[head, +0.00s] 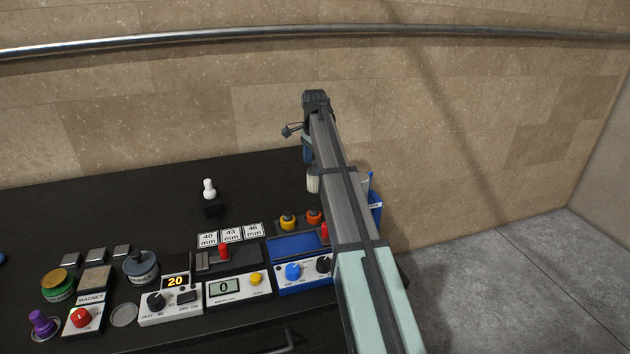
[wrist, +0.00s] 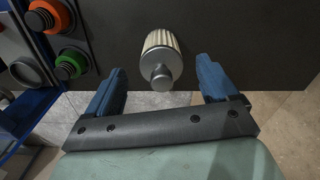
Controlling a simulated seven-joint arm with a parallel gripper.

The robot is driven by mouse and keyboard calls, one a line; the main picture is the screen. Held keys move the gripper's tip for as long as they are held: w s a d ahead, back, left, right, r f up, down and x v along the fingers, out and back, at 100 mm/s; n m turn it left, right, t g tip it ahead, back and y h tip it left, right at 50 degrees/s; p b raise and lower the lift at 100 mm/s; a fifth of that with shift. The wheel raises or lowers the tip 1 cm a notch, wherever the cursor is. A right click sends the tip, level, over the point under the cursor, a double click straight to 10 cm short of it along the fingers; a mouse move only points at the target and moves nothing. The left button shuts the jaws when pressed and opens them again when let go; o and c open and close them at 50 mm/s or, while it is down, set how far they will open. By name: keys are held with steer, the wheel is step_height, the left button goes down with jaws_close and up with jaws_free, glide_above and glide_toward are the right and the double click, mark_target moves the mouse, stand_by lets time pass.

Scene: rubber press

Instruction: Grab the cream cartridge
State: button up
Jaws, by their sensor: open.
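The cream cartridge (wrist: 160,41) has a ribbed cream body and a grey metal end with a small knob. In the wrist view it lies centred between my gripper's two blue fingers (wrist: 161,66), with visible gaps on both sides. Its body reaches beyond the fingertips. My gripper is open and empty. In the head view the cartridge (head: 313,183) shows below a blue finger of my gripper (head: 307,150), partly behind my arm. Whether the fingers are at its height cannot be told.
Left of the cartridge in the wrist view are an orange knob (wrist: 45,15) and a green knob (wrist: 70,63). A blue container (head: 375,205) stands at the table's right edge. A white-topped item (head: 209,189) stands farther left. The black table (head: 110,200) is clear at the back left.

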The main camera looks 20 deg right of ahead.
step_height(320, 180, down, 5)
steer(key=shift+w+d+r, duration=0.1)
steer(key=shift+d, duration=0.05)
steer(key=shift+c, duration=0.4)
steer(key=c, duration=1.1)
steer(key=shift+r, duration=0.1)
